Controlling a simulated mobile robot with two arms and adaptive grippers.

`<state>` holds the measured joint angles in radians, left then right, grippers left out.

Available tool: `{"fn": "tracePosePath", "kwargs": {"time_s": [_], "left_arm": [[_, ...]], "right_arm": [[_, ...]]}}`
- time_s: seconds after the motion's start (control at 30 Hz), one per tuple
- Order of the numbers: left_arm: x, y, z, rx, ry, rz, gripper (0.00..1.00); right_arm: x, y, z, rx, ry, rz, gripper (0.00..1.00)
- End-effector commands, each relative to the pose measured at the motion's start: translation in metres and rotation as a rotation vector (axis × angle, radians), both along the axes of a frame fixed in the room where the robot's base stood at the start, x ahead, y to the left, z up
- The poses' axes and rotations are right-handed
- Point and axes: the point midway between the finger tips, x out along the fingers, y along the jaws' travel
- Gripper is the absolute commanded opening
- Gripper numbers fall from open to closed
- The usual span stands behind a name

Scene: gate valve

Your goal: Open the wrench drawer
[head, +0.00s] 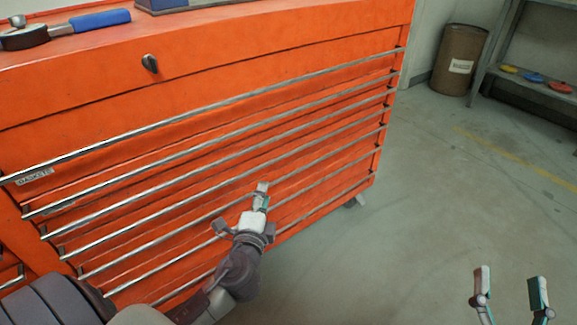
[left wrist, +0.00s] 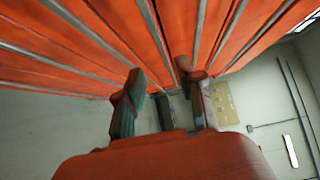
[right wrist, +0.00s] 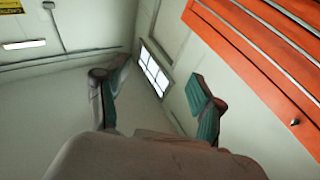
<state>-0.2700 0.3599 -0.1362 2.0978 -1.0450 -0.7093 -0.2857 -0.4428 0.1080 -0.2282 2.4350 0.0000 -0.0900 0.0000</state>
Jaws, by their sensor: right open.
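The orange tool cabinet (head: 240,70) has a stack of drawers with long metal bar handles, and all look shut. The top bar's drawer has a label reading "GASKET" (head: 35,176). A second label (head: 62,207) below it is partly hidden by a handle and unreadable, so I cannot tell which drawer is the wrench drawer. My left gripper (head: 241,208) is in front of the lower drawers, fingers apart. In the left wrist view its fingers (left wrist: 160,78) point along the bars; I cannot tell whether a bar lies between them. My right gripper (head: 510,282) is open and empty, over the floor.
A blue-handled tool (head: 100,21) lies on the cabinet top. A keyhole knob (head: 150,63) is on the upper front. A brown barrel (head: 459,60) and a shelf (head: 520,75) with coloured discs stand at the back right. The floor right of the cabinet is clear.

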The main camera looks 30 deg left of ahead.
Motion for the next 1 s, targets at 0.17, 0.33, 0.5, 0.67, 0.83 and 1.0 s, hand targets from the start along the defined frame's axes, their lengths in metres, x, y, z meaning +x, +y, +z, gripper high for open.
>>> {"fn": "tracePosePath", "kwargs": {"time_s": [0.17,0.33,0.5,0.67,0.83,1.0], "left_arm": [[0.024,0.011,0.001,0.003,-0.002,0.001,0.38],[0.059,0.025,0.0,0.0,-0.001,0.001,0.38],[0.091,0.038,-0.001,0.0,0.0,0.0,0.38],[0.112,0.047,-0.001,-0.001,0.003,0.001,0.38],[0.122,0.051,-0.001,-0.002,0.003,0.0,0.38],[0.124,0.051,0.0,-0.002,0.003,-0.001,0.38]], "right_arm": [[-0.002,0.001,0.008,0.014,-0.049,0.003,0.67],[-0.01,0.001,0.025,0.045,-0.163,0.01,0.67],[-0.024,0.001,0.045,0.086,-0.305,0.017,0.67],[-0.037,-0.001,0.06,0.119,-0.417,0.024,0.67],[-0.045,-0.002,0.068,0.137,-0.478,0.026,0.67],[-0.047,-0.002,0.07,0.14,-0.491,0.027,0.67]]}}
